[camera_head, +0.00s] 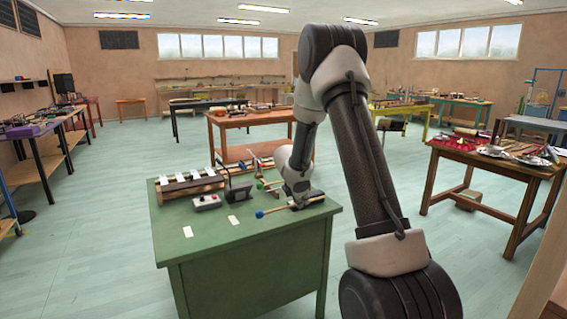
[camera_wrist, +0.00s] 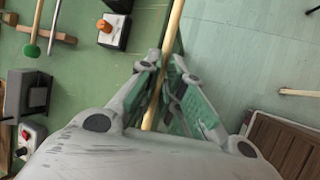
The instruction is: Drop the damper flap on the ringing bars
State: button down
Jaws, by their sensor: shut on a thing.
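A wooden frame of bars (camera_head: 172,194) stands at the back left of the green table, with white pieces along its far side. A dark strip (camera_head: 192,185) lies along it, seemingly the damper flap; I cannot tell if it touches the bars. My gripper (camera_head: 299,203) is low over the table's right side, well to the right of the frame. In the wrist view, my gripper (camera_wrist: 165,78) is shut on a pale wooden stick (camera_wrist: 174,27). In the head view this is a mallet (camera_head: 275,210) with a blue head at its left end. The frame's bars are not clear in the wrist view.
Between frame and gripper stand a grey box with a red button (camera_head: 206,202) and a dark upright block (camera_head: 238,190). The table's front is mostly clear.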

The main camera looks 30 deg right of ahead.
aim_at(193, 183)
jog(key=i+l, duration=0.25)
jog(key=i, duration=0.2)
jog(key=i+l, duration=0.2)
jog(key=i, duration=0.3)
jog(key=i+l, duration=0.25)
jog(key=i, duration=0.2)
